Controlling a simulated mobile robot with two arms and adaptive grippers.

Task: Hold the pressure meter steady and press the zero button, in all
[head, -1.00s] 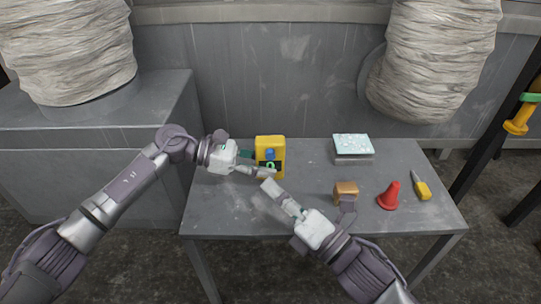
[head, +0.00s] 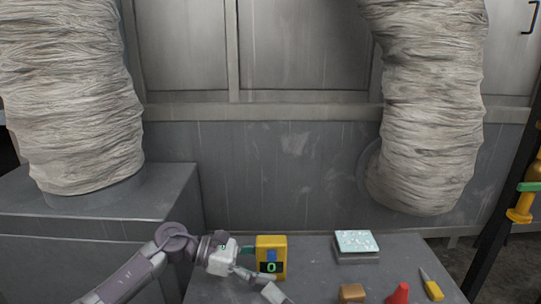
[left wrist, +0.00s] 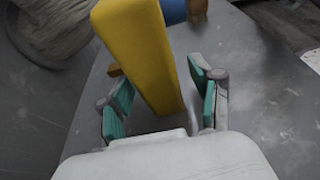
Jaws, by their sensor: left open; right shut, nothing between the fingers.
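The yellow pressure meter (head: 262,246) stands upright on the table, with a blue button (head: 271,254) above a dark display showing a green 0. My left gripper (head: 248,262) is open at the meter's left side. In the left wrist view, the meter (left wrist: 140,50) stands between the teal-padded fingers of this gripper (left wrist: 163,105), with visible gaps. Part of the blue button (left wrist: 172,11) shows at the top there. My right gripper (head: 274,293) is shut and empty, below and in front of the meter; most of its arm is cut off by the lower edge.
A light-blue speckled sponge-like block (head: 356,241) lies on a grey base at the back right. A brown block (head: 352,292), a red cone (head: 399,294) and a yellow-handled tool (head: 432,288) are on the right. The grey table (head: 315,270) is bare between meter and brown block.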

